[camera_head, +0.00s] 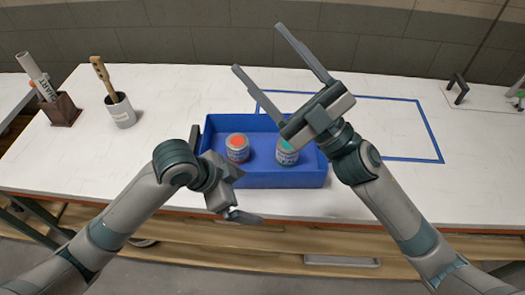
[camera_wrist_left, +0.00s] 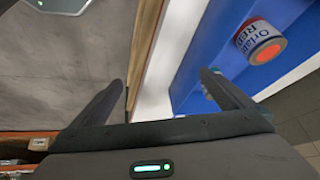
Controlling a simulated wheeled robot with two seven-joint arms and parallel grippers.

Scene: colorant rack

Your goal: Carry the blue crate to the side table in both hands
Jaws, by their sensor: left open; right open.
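The blue crate (camera_head: 285,181) sits on the white bench, with a dark handle (camera_head: 195,137) at its left end. It holds a red-lidded can (camera_head: 237,147) and a teal-lidded can (camera_head: 287,152). In the left wrist view the crate (camera_wrist_left: 190,88) and one can (camera_wrist_left: 260,40) show at right. My left gripper (camera_head: 250,197) is open and empty at the crate's front left, by the bench edge; its fingers (camera_wrist_left: 160,80) are spread in the wrist view. My right gripper (camera_head: 258,48) is open and empty, raised above the crate's back right in the picture, pointing up-left.
A blue outlined rectangle (camera_head: 430,125) marks the bench behind and right of the crate. A pale surface (camera_head: 12,93) lies beyond the bench's left end. A black fixture (camera_head: 457,88) stands at right.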

